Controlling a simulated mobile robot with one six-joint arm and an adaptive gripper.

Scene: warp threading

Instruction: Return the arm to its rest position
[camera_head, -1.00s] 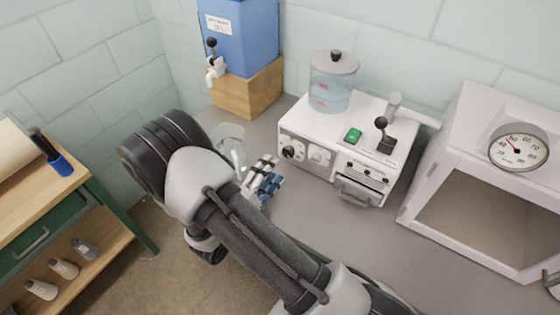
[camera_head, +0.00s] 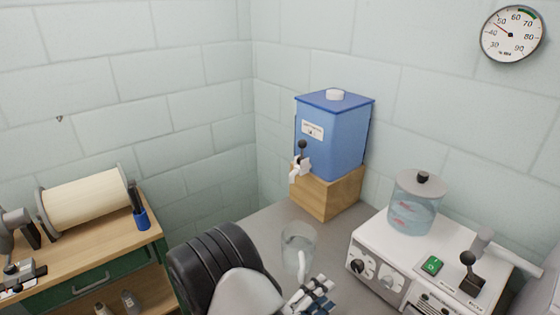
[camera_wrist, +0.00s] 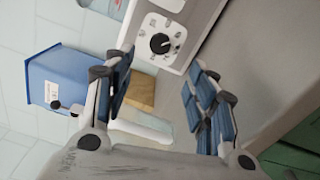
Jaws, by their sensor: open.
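My gripper (camera_head: 316,296) shows at the bottom of the head view, just in front of a clear glass jug (camera_head: 298,240) on the grey counter. Whether it touches the jug is unclear there. In the wrist view my gripper (camera_wrist: 160,82) has its two blue-padded fingers spread wide, with nothing held between them. Most of my arm lies below the head view's lower edge; only its dark and grey upper part shows.
A white machine (camera_head: 375,247) with knobs and a water-filled jar (camera_head: 414,208) stands to the right. A blue tank (camera_head: 333,140) sits on a wooden block (camera_head: 328,197) behind. At left, a wooden bench (camera_head: 92,240) carries a large spool (camera_head: 88,202).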

